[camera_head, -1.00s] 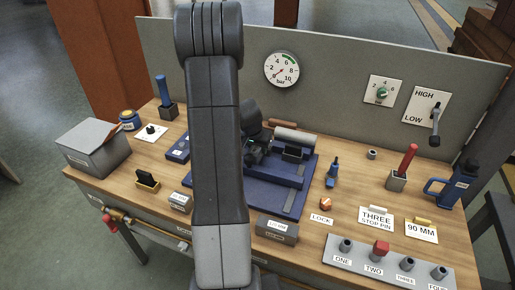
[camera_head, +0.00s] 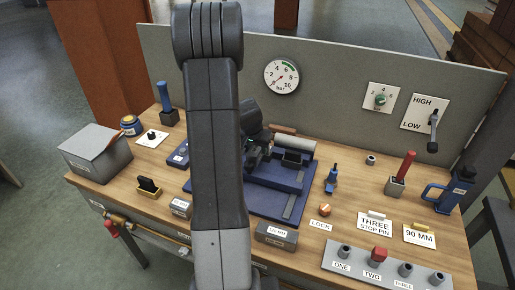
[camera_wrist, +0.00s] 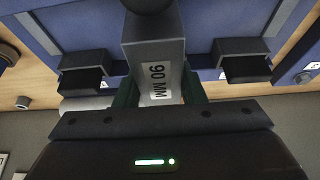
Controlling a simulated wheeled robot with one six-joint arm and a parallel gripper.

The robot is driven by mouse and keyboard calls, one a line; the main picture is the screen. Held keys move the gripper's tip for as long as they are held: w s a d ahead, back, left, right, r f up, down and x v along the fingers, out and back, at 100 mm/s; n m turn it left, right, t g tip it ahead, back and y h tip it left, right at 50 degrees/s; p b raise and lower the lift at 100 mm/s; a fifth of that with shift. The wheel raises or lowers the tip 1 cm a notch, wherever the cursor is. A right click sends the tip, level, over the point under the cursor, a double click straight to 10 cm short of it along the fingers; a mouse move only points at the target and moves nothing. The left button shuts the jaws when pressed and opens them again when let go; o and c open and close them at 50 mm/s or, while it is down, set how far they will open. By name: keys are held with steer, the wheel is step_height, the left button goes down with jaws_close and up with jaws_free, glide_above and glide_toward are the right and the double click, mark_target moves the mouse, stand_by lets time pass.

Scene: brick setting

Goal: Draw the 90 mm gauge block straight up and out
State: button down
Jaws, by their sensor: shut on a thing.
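The 90 mm gauge block (camera_wrist: 152,45) is a grey block with a white "90 MM" label in the wrist view. My gripper (camera_wrist: 160,92) is shut on it, with a green finger against each side. A dark round thing (camera_wrist: 148,4) shows at the block's far end. In the head view my gripper (camera_head: 258,142) is over the blue fixture (camera_head: 268,200), largely hidden behind my arm. The block cannot be made out there, and I cannot tell whether it still touches the fixture.
Two black brackets (camera_wrist: 84,72) (camera_wrist: 243,62) flank the block on the blue fixture. A grey block labelled 120 MM (camera_head: 276,236) lies in front. The grey back panel (camera_head: 335,80) carries a gauge (camera_head: 282,76) behind my gripper. A "90 MM" card (camera_head: 419,235) lies at right.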

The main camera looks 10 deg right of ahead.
steer(key=shift+r+p, duration=0.45)
steer(key=shift+r, duration=0.5)
